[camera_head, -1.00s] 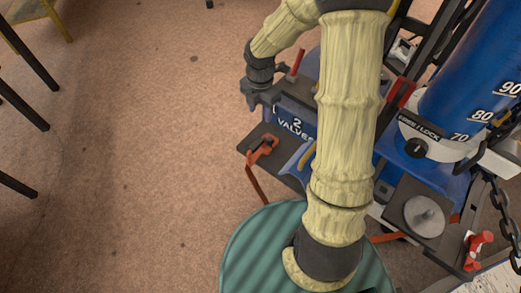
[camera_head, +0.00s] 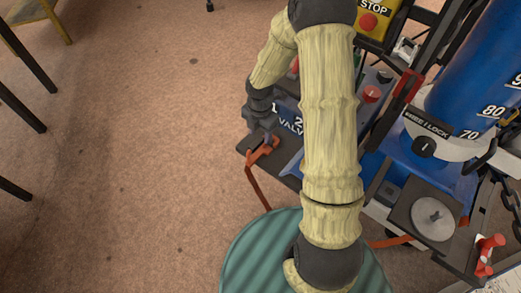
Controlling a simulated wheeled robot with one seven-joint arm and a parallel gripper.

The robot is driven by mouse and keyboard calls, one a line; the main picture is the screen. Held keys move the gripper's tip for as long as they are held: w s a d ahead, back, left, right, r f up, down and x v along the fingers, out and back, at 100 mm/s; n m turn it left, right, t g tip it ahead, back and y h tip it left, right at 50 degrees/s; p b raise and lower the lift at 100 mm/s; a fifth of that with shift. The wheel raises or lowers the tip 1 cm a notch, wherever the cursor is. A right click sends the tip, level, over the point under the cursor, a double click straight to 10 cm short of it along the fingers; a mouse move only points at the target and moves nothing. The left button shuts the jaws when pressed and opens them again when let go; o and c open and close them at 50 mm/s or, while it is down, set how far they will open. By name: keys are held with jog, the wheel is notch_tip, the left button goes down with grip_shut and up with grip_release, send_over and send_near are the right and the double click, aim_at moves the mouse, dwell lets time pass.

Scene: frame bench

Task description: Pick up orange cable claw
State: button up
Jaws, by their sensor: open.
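An orange claw-shaped piece (camera_head: 264,153) lies on a small dark shelf (camera_head: 288,176) at the left side of the blue bench frame. My gripper (camera_head: 263,137) points down just above and behind this piece, and its dark fingers cover part of it. The jaws are open. I cannot tell whether the fingers touch the piece. A second red-orange piece (camera_head: 489,253) sits at the bench's lower right corner, far from my gripper. I cannot tell from shape alone which of the two is the cable claw.
The blue "VALVES" block (camera_head: 288,118) stands right beside my gripper. A blue cylinder (camera_head: 478,75) with numbers, a yellow STOP box (camera_head: 372,17) and a round metal disc (camera_head: 433,217) are on the bench. Open carpet (camera_head: 150,160) lies to the left.

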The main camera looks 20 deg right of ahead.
aim_at(260, 138)
jog(key=shift+f+b, duration=1.2)
jog(key=shift+f, duration=1.45)
grip_shut()
